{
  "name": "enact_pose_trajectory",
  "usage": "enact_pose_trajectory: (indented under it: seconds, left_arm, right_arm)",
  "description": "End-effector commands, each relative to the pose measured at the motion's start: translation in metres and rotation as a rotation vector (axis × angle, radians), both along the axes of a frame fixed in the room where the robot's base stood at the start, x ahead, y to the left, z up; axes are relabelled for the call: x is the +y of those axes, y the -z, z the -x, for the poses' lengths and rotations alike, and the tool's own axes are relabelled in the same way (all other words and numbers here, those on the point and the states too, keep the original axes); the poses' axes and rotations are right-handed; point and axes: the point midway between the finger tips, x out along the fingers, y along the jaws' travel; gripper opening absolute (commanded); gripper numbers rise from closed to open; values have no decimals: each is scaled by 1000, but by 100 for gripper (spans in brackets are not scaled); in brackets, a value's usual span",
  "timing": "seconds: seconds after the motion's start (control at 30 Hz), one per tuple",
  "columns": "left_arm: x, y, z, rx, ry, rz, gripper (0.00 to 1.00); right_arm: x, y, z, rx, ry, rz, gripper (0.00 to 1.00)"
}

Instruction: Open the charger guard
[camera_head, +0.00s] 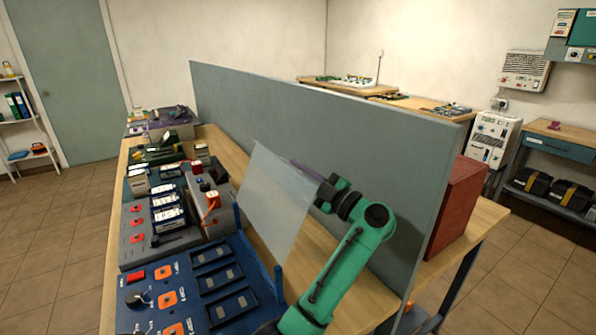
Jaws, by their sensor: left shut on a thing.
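The charger guard (272,205) is a clear, whitish panel. It stands raised and leaning at the right side of the blue charger (150,280), between blue uprights. A dark purple bar (307,171) runs along its upper right edge. My left gripper (325,192), on a green arm, is shut at this edge and seems to hold the bar; the fingertips are partly hidden. The charger's bays (222,281) lie uncovered to the left of the panel. My right gripper is not in view.
A grey divider (330,130) stands close behind my left gripper. A grey charger unit with batteries (165,212) and more gear stand further along the wooden bench. A red box (462,203) is beyond the divider. Bare bench top shows right of the guard.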

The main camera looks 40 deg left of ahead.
Motion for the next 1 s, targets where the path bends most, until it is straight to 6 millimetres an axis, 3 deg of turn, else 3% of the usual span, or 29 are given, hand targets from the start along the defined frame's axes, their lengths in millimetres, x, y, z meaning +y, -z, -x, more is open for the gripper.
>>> enact_pose_trajectory:
  seconds: [0.67, 1.0]
  left_arm:
    - [0, -2, 1, -7, 0, 2, 0]
    - [10, -24, 35, -237, 1, 70, 0]
  right_arm:
    - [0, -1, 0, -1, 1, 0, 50]
    - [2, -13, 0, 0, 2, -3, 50]
